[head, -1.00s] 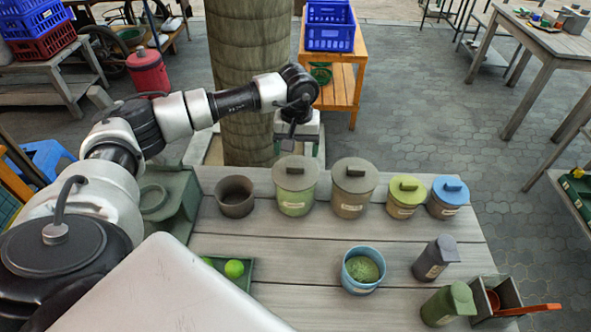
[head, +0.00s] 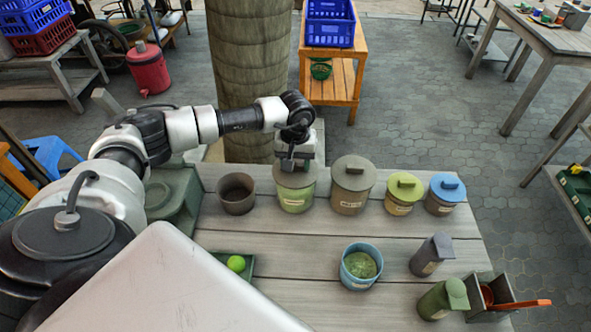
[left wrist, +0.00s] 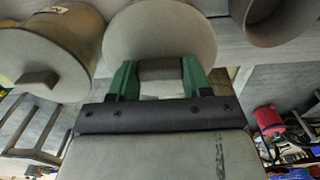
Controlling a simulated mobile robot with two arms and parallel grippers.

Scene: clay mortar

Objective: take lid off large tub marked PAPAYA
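A large green tub (head: 296,198) with a grey-green lid stands on the table, its label too small to read. A large brown tub (head: 351,199) with a brown lid (head: 354,173) stands right of it, its label also unclear. My left gripper (head: 293,166) is low over the green tub's lid and hides its handle in the head view. In the left wrist view the green fingers (left wrist: 160,78) stand on either side of the dark lid handle (left wrist: 160,69), above the round lid (left wrist: 160,30). They look open, with contact unclear. My right gripper is not in view.
An open dark pot (head: 236,195) is just left of the green tub. Small yellow-lidded (head: 402,195) and blue-lidded (head: 445,195) tubs stand to the right. A blue bowl (head: 360,268) of green contents and a dark container (head: 431,256) are nearer. Middle table boards are mostly clear.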

